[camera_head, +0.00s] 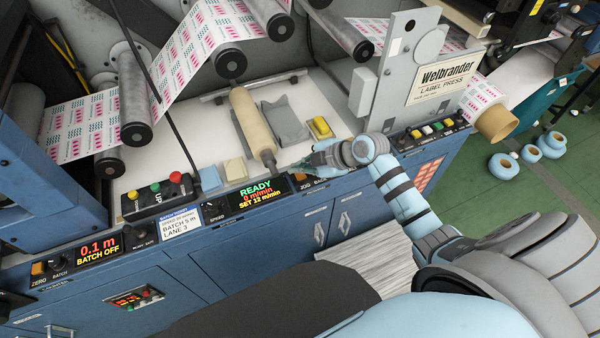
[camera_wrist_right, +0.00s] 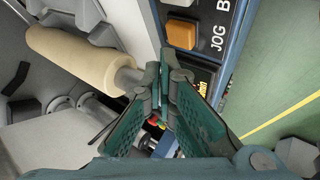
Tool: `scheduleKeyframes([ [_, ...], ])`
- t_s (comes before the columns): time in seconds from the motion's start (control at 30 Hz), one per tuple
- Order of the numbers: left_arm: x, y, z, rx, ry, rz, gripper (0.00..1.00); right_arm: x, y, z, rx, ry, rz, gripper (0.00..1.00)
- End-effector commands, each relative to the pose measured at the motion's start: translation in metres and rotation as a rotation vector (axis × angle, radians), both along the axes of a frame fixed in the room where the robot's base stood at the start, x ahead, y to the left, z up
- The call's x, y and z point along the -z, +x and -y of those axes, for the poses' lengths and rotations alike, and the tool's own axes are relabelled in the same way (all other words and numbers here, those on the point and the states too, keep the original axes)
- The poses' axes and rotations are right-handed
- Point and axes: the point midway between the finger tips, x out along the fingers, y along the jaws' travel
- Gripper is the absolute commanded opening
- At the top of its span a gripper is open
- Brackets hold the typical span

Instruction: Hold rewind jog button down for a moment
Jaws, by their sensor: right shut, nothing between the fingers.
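The jog button is a square orange cap on the black control panel. In the right wrist view the orange button (camera_wrist_right: 182,34) is just above the fingertips, beside white JOG lettering. In the head view the button (camera_head: 300,177) sits right of the lit READY display (camera_head: 259,193). My right gripper (camera_head: 287,168) reaches in from the right over the panel edge, close to the button. In the right wrist view my right gripper's (camera_wrist_right: 165,62) fingertips meet with nothing between them. They look apart from the button, though the exact gap is hard to tell. My left gripper is not in view.
A tan cardboard core roll (camera_head: 248,118) on its shaft lies close left of the gripper. A yellow block (camera_head: 320,127) and grey cloth (camera_head: 285,122) lie on the white deck. A row of coloured buttons (camera_head: 428,131) is at the right. Green floor lies beyond.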

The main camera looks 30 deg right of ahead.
Motion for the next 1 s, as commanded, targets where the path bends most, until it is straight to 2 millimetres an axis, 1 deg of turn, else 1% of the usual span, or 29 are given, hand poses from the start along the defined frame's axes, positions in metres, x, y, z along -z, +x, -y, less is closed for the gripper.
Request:
scheduleKeyframes([
  [0.13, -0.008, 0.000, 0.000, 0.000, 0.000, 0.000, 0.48, -0.010, 0.000, 0.000, 0.000, 0.000, 0.000, 0.00],
  [0.4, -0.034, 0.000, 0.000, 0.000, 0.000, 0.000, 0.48, -0.039, 0.000, 0.000, -0.001, -0.001, 0.000, 0.00],
  [0.53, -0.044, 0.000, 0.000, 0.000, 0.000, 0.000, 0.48, -0.050, 0.000, 0.000, -0.001, -0.001, 0.000, 0.00],
  [0.63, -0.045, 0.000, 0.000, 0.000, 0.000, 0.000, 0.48, -0.052, 0.000, 0.000, 0.000, 0.000, 0.000, 0.00],
  [1.0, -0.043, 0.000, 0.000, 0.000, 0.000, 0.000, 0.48, -0.050, 0.000, 0.000, 0.000, 0.000, 0.000, 0.00],
])
